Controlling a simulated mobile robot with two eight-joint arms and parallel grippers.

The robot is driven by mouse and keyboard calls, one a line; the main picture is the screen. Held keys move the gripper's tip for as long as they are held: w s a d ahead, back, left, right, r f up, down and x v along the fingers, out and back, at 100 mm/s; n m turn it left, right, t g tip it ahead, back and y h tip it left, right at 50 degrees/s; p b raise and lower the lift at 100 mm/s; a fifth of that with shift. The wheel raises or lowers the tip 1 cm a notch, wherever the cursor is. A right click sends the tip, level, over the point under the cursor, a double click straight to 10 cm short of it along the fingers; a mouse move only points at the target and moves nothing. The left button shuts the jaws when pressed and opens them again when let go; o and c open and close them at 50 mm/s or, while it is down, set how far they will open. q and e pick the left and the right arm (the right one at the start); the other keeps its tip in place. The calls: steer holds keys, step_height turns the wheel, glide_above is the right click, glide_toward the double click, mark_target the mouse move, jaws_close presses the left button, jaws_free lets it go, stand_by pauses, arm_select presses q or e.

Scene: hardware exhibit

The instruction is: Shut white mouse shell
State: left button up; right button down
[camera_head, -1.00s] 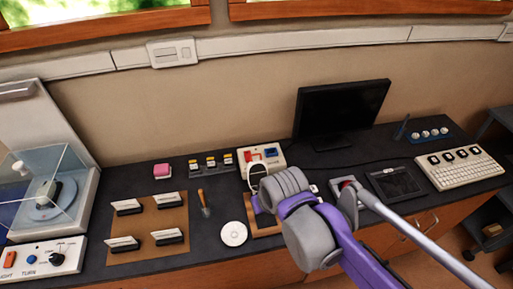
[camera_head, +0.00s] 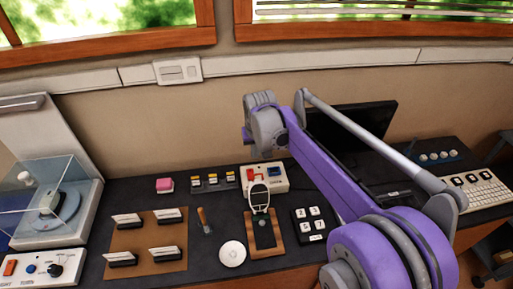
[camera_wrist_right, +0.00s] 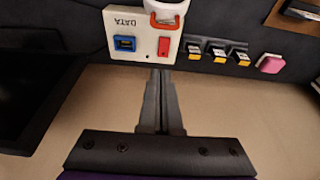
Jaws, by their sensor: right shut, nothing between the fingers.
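The mouse shell (camera_head: 258,198) stands raised and open, tilted up at the back of a small wooden board (camera_head: 278,249) with a dark inset. Its pale rim surrounds a darker inside. Part of a white rounded thing (camera_wrist_right: 165,8), likely the shell, shows at the top edge of the right wrist view. My right gripper is shut and empty; its fingertips (camera_wrist_right: 161,76) point toward the data box. In the head view my right wrist is high in front of the wall, above and behind the shell, and its fingertips are hard to make out. My left gripper is not in view.
The white data box (camera_head: 274,180) with red and blue parts stands right behind the shell. A white disc (camera_head: 232,254) lies left of the board and a keypad (camera_head: 310,225) right of it. A monitor (camera_head: 360,125) stands behind my right arm.

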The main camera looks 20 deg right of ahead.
steer(key=shift+s+a+f, duration=0.1)
steer(key=shift+s+f, duration=0.35)
steer(key=shift+f, duration=0.25)
steer(key=shift+s+a+f, duration=0.1)
steer(key=shift+s+f, duration=0.3)
steer(key=shift+f, duration=0.3)
steer(key=shift+s+a+f, duration=0.1)
steer(key=shift+s+f, duration=0.35)
steer(key=shift+f, duration=0.25)
steer(key=shift+s, duration=0.15)
